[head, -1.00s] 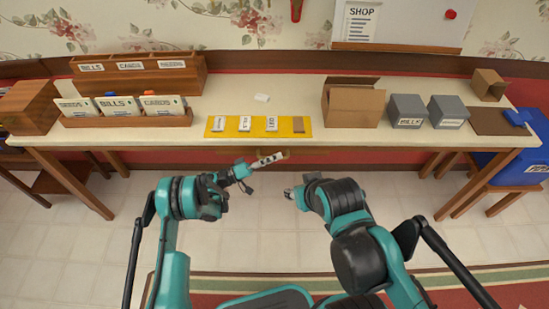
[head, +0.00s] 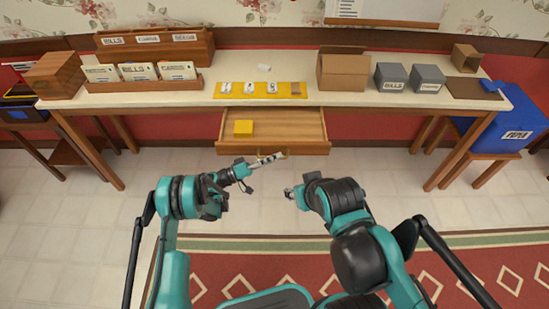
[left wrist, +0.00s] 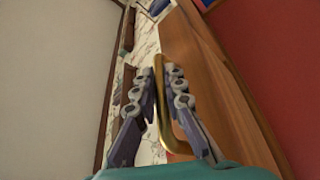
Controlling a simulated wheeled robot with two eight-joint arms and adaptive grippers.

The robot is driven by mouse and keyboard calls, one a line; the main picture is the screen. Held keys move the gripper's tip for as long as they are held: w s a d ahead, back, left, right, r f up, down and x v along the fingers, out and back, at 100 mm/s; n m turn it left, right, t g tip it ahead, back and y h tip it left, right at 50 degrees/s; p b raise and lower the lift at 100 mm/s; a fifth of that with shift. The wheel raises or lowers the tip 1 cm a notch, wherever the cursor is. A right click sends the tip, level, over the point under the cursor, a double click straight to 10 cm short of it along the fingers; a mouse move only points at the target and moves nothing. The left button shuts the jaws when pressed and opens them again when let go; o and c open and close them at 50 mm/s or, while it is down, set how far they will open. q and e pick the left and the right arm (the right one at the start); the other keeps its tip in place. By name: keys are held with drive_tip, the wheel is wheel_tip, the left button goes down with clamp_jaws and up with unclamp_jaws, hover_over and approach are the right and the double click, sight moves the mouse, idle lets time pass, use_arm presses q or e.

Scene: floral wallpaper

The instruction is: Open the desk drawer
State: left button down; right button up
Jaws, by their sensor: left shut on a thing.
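The desk drawer (head: 300,128) is pulled out from under the desk (head: 340,99), and its wooden interior shows in the head view. My left gripper (head: 278,156) is at the middle of the drawer front. In the left wrist view its fingers are shut around the brass handle (left wrist: 161,105), with the brown wooden front (left wrist: 205,75) beside it. My right gripper (head: 291,193) is low in front of the desk, apart from the drawer; its jaws are too small to read.
On the desk stand labelled file holders (head: 145,84) at the left, a yellow mat (head: 262,88) with small items, a cardboard box (head: 343,72) and grey boxes (head: 391,76). A blue bin (head: 511,128) stands at the right. The floor before the desk is clear.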

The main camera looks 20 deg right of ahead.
use_arm(q)
drive_tip(key=shift+s, duration=0.35)
drive_tip(key=c, duration=1.6)
unclamp_jaws()
drive_tip(key=shift+a, duration=0.1)
drive_tip(key=v, duration=0.4)
drive_tip(key=r+v, duration=0.1)
drive_tip(key=v, duration=0.3)
drive_tip(key=r+v, duration=0.1)
drive_tip(key=v, duration=0.3)
drive_tip(key=shift+a+r, duration=0.15)
drive_tip(key=shift+a, duration=0.5)
drive_tip(key=shift+r, duration=0.1)
